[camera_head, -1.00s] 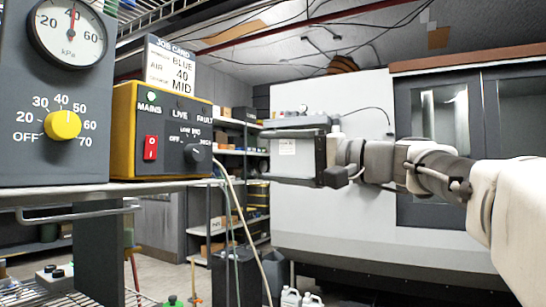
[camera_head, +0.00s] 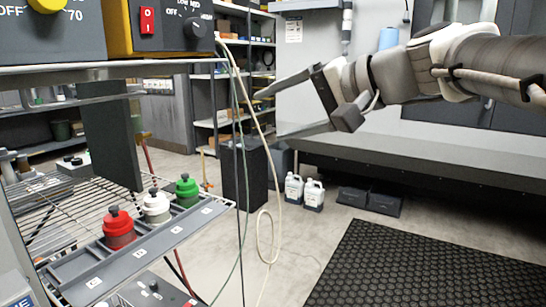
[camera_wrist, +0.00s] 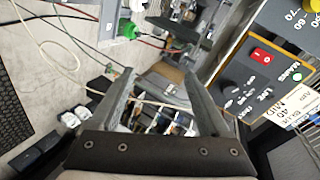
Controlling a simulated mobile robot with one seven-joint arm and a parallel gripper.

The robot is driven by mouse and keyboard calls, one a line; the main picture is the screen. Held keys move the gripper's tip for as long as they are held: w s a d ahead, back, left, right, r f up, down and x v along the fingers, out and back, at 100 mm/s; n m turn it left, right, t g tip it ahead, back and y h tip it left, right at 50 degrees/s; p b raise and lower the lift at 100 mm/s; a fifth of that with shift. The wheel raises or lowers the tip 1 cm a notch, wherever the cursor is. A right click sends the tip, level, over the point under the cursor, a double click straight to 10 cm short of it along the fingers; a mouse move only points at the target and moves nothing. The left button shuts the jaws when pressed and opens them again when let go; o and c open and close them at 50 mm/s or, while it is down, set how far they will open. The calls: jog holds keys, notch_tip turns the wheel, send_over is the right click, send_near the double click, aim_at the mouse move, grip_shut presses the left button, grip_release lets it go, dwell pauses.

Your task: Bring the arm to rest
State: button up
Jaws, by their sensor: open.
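My gripper (camera_head: 292,107) is in the upper middle of the head view, in the air to the right of the shelf unit. Its two long grey fingers point left and are spread apart. In the wrist view my gripper (camera_wrist: 168,95) shows both fingers wide apart with nothing held between them. The yellow and grey control box (camera_head: 165,28) stands left of my gripper, with a gap between them. My arm reaches in from the right side of the head view.
Red (camera_head: 119,229), white (camera_head: 156,206) and green (camera_head: 187,190) pots stand in a labelled rack (camera_head: 145,250) on a wire shelf. Cables hang beside it. White jugs (camera_head: 313,194), a dark bin (camera_head: 243,176) and a black mat (camera_head: 425,268) occupy the floor. A large pale cabinet (camera_head: 310,80) stands behind my gripper.

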jog(key=s+d+f+n+g+h, duration=0.1)
jog(key=s+d+f+h, duration=0.4)
jog(key=f, duration=0.4)
jog(key=s+d+f+n+g+h, duration=0.1)
jog(key=s+d+f+n+h, duration=0.15)
jog(key=s+f, duration=0.55)
jog(key=s+d+f+h, duration=0.4)
jog(key=s+d+f, duration=0.1)
jog(key=f, duration=0.5)
notch_tip(320, 180, up, 22)
jog(key=p, duration=2.1)
jog(key=shift+d+y, duration=0.1)
jog(key=shift+y, duration=0.15)
jog(key=c, duration=0.5)
jog(key=shift+s+n, duration=0.1)
jog(key=shift+n, duration=0.15)
jog(key=shift+a, duration=0.25)
